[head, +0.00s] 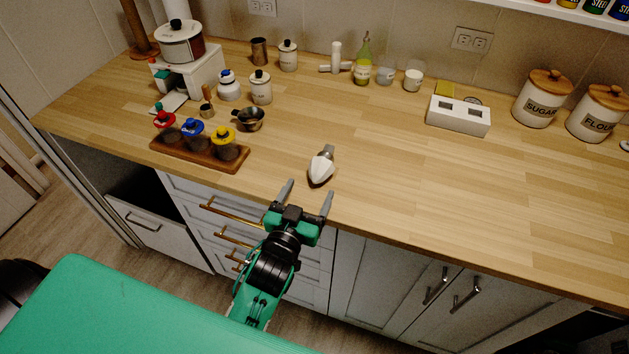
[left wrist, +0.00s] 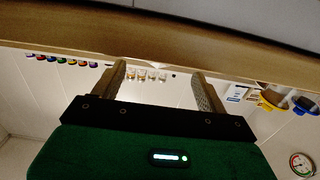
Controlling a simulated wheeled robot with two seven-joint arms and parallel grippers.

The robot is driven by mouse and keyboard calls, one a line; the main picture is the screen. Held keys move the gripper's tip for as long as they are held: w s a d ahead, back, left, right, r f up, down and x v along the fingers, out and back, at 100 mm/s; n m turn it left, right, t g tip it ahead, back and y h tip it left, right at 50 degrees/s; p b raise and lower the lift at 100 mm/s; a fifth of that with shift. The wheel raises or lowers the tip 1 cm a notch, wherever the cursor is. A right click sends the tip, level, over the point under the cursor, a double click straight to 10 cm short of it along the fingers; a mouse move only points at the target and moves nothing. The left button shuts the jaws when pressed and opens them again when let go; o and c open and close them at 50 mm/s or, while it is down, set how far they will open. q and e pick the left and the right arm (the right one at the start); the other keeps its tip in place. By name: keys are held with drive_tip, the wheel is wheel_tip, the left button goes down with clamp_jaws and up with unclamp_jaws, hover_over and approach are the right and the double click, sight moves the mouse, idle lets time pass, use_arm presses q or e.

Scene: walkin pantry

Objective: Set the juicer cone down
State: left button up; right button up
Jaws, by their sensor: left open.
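The juicer cone (head: 320,172), white and ridged with a grey-brown handle end, lies on its side on the wooden counter (head: 400,180) near the front edge. Nothing holds it. My left gripper (head: 309,188) is open and empty, its two fingers pointing toward the cone from just in front of the counter edge. The fingers are apart from the cone. In the left wrist view the open fingers (left wrist: 159,70) show with the counter edge beyond them; I cannot clearly make out the cone there. My right gripper is not in view.
Left of the cone stand a wooden tray (head: 199,153) with several colour-lidded jars and a small metal pan (head: 249,119). A white box (head: 458,115) and sugar (head: 542,98) and flour (head: 599,112) canisters stand at the back right. The counter right of the cone is clear.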

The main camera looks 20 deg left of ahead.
use_arm(q)
drive_tip(key=shift+s+a+b, duration=0.1)
drive_tip(key=shift+s+b, duration=0.2)
drive_tip(key=shift+s, duration=1.9)
